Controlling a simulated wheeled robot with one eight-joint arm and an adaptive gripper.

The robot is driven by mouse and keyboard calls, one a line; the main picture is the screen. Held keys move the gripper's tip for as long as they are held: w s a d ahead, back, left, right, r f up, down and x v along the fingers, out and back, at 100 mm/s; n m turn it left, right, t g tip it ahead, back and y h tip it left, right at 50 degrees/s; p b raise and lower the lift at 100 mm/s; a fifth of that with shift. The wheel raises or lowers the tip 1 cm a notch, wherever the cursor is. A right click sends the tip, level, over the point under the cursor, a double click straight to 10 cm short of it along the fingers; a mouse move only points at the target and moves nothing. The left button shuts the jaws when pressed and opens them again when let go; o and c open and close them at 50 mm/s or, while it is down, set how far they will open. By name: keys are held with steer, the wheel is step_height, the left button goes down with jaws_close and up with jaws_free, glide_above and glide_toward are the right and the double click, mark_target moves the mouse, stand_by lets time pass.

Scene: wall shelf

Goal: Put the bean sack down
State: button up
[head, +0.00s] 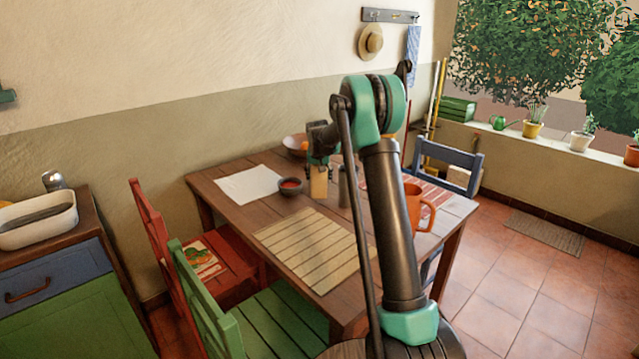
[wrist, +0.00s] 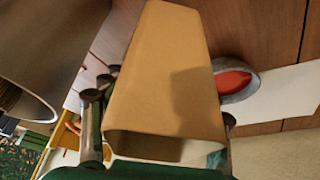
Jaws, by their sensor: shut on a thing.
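The bean sack (head: 319,187) is a plain tan, box-like upright shape over the wooden table (head: 228,200), just right of a small bowl of red contents. In the wrist view the sack (wrist: 165,75) fills the middle. My gripper (head: 319,163) is shut on it, with a finger showing on each side in the wrist view (wrist: 158,125). The sack's lower end is at or just above the tabletop; I cannot tell whether it touches.
The bowl with red contents (head: 290,187) is close on the left, a dark grey cylinder (head: 343,190) close on the right. A white sheet (head: 248,186), a striped mat (head: 312,247), an orange mug (head: 417,212) and a fruit bowl (head: 295,144) are on the table. Chairs surround it.

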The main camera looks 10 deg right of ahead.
steer(key=shift+w+d, duration=0.15)
steer(key=shift+w, duration=0.8)
steer(key=shift+s+x, duration=0.2)
steer(key=shift+x, duration=0.65)
steer(key=shift+s+x, duration=0.15)
steer(key=shift+x, duration=0.65)
steer(key=shift+f, duration=0.25)
steer(key=o, duration=1.6)
steer(key=shift+o, duration=0.2)
steer(key=v, duration=1.2)
